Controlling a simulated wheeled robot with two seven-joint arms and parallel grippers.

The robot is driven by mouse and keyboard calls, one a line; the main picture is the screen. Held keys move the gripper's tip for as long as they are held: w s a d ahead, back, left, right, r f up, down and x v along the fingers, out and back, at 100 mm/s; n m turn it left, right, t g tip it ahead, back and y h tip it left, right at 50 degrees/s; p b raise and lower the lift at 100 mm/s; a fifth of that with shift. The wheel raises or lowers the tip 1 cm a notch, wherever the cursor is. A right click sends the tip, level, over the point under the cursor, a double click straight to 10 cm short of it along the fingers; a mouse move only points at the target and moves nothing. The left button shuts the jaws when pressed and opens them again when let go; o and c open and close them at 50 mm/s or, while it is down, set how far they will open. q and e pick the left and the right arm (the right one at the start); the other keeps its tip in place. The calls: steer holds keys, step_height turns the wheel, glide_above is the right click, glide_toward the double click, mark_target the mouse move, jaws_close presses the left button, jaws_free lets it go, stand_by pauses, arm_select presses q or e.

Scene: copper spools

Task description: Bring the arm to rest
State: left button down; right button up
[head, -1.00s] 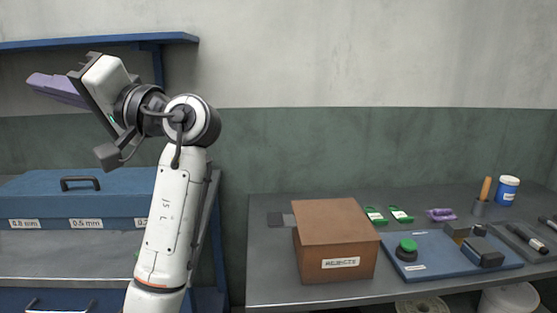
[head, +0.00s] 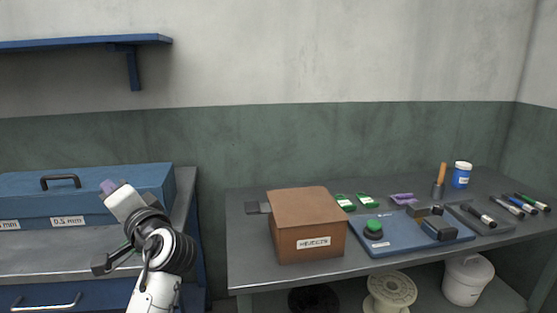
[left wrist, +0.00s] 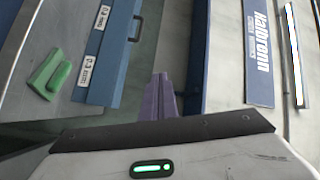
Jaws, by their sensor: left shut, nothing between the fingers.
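My left gripper (head: 108,187) is in the head view at the lower left, with its purple fingers pointing away, in front of the blue case. It is shut and empty. In the left wrist view its purple fingers (left wrist: 160,98) are together with nothing between them. My left arm comes up from the bottom edge, white with dark joints. My right gripper is in neither view.
A blue case (head: 150,184) stands on the left bench. A brown rejects box (head: 305,215) and a blue tray (head: 385,244) are on the right bench. A spool (head: 390,292) and white bucket (head: 467,280) sit below. A green object (left wrist: 50,73) shows in the wrist view.

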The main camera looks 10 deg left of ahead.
arm_select(q)
steer(key=s+d+f+m+h, duration=0.15)
steer(key=d+f+h, duration=0.25)
steer(key=f, duration=0.6)
steer(key=s+d+f+m+t+h, duration=0.1)
steer(key=s+d+f+h, duration=0.2)
steer(key=f, duration=0.7)
steer(key=d+f+m+h, duration=0.2)
steer(key=d+f+h, duration=0.2)
steer(key=f, duration=0.7)
steer(key=s+d+f+n+g+h, duration=0.1)
steer(key=s+d+f, duration=0.3)
steer(key=s, duration=0.4)
steer(key=s+d+f+n+g+h, duration=0.1)
steer(key=s+d+f+n+h, duration=0.1)
steer(key=s+f, duration=0.4)
steer(key=s+d+f+n+g+h, duration=0.1)
steer(key=s+d+f+h, duration=0.3)
steer(key=s+d, duration=0.3)
steer(key=s+f, duration=0.1)
steer(key=s, duration=0.2)
steer(key=shift+f+n, duration=0.35)
steer(key=shift+d, duration=0.1)
